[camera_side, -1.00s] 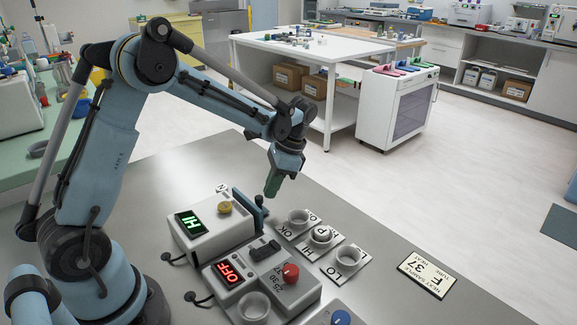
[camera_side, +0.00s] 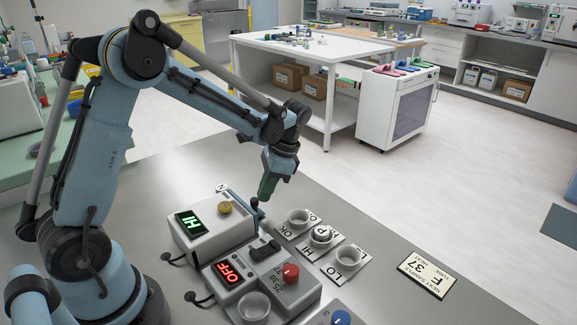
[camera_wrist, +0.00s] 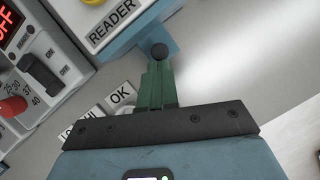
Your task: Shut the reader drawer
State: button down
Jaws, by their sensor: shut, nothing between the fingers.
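The reader (camera_side: 212,228) is a pale box with a green "HI" display and a yellow knob. Any remaining drawer gap is hard to judge.
A heater-like unit (camera_side: 285,300) with an "OFF" display and red knob stands in front of the reader. Labelled cup stands (camera_side: 299,217) marked OK, HI and LO are close to the right of the drawer. A sample card (camera_side: 427,272) lies farther right. The bench behind is clear.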

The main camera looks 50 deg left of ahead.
jog(key=w, duration=0.1)
jog(key=w+d, duration=0.2)
jog(key=shift+w, duration=0.3)
jog(key=shift+s+r+v, duration=0.25)
jog(key=shift+s+v, duration=0.4)
jog(key=shift+v, duration=4.65)
jog(key=s+d+n+t+h, duration=0.1)
jog(key=s+d+n+t, duration=0.1)
jog(key=s+t, duration=0.3)
jog(key=s+d+n+t+h, duration=0.1)
jog(key=s+d+n+t, duration=0.1)
jog(key=s+t, duration=0.3)
jog(key=shift+s+f+n+t, duration=0.35)
jog(key=shift+s+n, duration=0.35)
jog(key=shift+s, duration=1.05)
jog(key=shift+d, duration=0.1)
